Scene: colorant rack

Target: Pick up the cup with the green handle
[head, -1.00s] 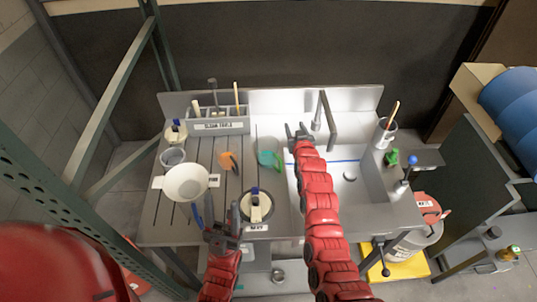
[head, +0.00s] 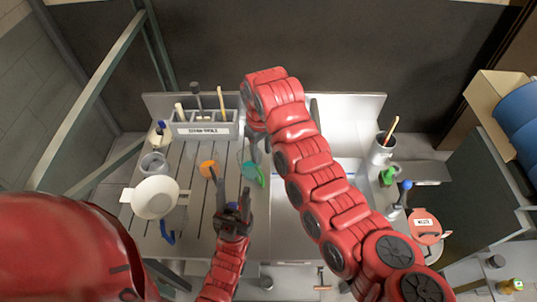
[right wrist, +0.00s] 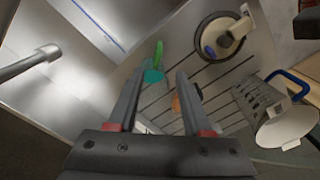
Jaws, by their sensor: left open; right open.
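The cup with the green handle is a small teal cup (head: 249,171) on the slatted left side of the counter, its green handle (head: 262,178) toward the right. In the right wrist view the teal cup (right wrist: 152,77) shows between and beyond the fingertips, its handle pointing up. My right gripper (head: 257,150) reaches down from above, just behind the cup in the head view; its fingers (right wrist: 158,80) are spread and empty. My left gripper (head: 231,192) is open and empty, nearer the front edge, below the cup in the picture.
An orange cup (head: 208,169) stands left of the teal cup. A dark-rimmed round container (right wrist: 222,38) shows in the right wrist view. The sink is right.

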